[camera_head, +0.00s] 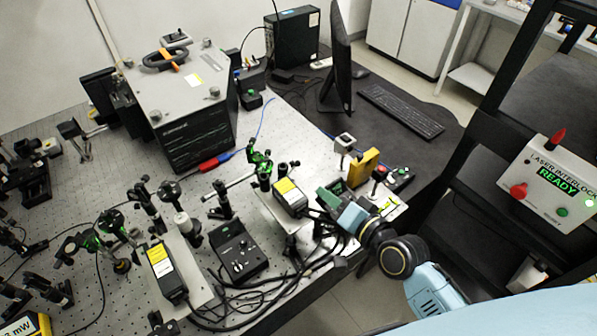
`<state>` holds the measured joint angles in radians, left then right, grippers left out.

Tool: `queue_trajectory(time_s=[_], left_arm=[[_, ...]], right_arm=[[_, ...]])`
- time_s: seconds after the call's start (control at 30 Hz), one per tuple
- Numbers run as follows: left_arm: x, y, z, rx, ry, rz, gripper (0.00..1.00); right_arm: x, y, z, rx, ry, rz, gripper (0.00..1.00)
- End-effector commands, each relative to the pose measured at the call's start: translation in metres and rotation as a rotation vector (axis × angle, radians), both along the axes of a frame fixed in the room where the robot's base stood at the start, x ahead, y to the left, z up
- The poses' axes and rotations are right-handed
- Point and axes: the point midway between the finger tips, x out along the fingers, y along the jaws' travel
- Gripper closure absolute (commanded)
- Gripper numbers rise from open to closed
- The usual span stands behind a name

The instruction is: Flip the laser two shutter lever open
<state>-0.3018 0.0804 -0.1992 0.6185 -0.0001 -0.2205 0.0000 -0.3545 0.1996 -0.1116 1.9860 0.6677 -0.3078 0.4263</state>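Two small black laser modules with yellow labels are on the bench. One module (289,196) is near the middle, close to my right gripper. The other module (165,271) is at the lower left on a light plate. I cannot tell from the labels which is laser two, and no shutter lever can be made out clearly on either. My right gripper (328,197) reaches in from the lower right, just right of the middle module. Its fingers are small and blend with the dark parts, so I cannot tell their opening or any contact. My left gripper is out of view.
A black controller (238,252) and cables lie in front. A yellow block (363,167) stands behind my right wrist. Optics mounts crowd the left. A large box (190,105), monitor (338,65) and keyboard (401,110) are behind. The interlock box (550,183) at right reads READY.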

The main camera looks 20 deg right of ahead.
Motion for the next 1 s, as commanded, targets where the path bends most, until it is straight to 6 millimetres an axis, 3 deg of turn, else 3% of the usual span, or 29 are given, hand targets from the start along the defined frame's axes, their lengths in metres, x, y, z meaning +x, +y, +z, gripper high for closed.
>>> queue_trajectory(time_s=[0.53, 0.73, 1.0], left_arm=[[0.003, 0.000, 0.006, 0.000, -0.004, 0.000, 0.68], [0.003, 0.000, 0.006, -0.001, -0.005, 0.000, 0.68], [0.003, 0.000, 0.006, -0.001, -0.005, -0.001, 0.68]], right_arm=[[0.093, 0.034, -0.023, -0.003, 0.001, 0.003, 0.73], [0.109, 0.039, -0.027, -0.004, 0.002, 0.002, 0.73], [0.112, 0.040, -0.029, -0.005, 0.003, 0.003, 0.73]])
